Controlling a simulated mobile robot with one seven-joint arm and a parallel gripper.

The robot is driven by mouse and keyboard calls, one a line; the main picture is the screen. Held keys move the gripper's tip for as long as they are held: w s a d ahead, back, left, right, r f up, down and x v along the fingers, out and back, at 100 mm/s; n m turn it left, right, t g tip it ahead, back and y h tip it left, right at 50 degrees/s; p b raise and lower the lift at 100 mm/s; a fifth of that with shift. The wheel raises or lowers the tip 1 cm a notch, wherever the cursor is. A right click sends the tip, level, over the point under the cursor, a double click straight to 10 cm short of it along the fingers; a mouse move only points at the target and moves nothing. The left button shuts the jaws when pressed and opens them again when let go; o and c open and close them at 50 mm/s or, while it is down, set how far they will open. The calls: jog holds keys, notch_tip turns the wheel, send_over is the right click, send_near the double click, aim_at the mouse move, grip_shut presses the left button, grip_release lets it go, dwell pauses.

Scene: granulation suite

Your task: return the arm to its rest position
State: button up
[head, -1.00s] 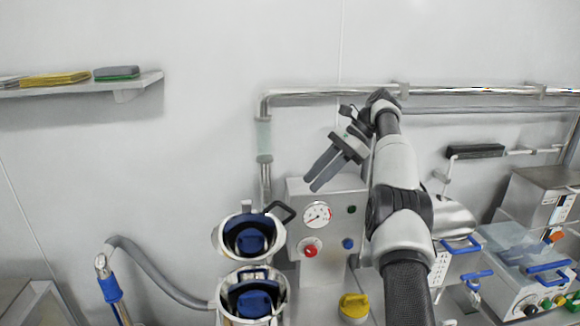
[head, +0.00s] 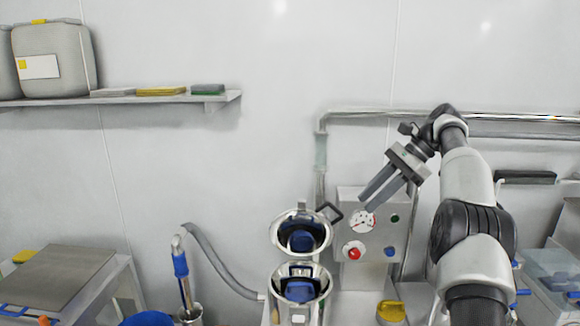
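My arm rises from the lower right of the head view, bends at the top near the wall pipe, and turns back down to the left. My gripper (head: 368,204) hangs tilted down and left, in front of the grey control box (head: 372,254) with its round gauge (head: 364,221). Its two dark fingers lie close together, and I cannot tell whether they are shut or slightly parted. I see nothing held between them.
A steel pipe (head: 365,113) runs along the wall. A shelf (head: 222,101) holds a large container (head: 55,62). The wall above the vessels is clear.

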jog(key=s+a+r+n+t+h, duration=0.1)
jog(key=s+a+r+n+h, duration=0.25)
jog(key=s+a+r, duration=0.35)
jog(key=s+a+r+n+t+h, duration=0.1)
jog(key=s+r+n+h, duration=0.2)
jog(key=s, duration=0.6)
jog(key=s+f+n+t, duration=0.1)
jog(key=s+f+n, duration=0.2)
jog(key=s, duration=0.4)
jog(key=s+f+n+t+h, duration=0.1)
jog(key=s+f+n, duration=0.2)
jog(key=s+f, duration=0.2)
jog(key=s+d+f+n+t, duration=0.1)
jog(key=s+f+n, duration=0.2)
jog(key=s, duration=0.6)
jog(key=shift+s+f, duration=0.2)
jog(key=shift+f, duration=0.3)
jog(key=shift+d+n+h, duration=0.1)
jog(key=shift+n+h, duration=0.15)
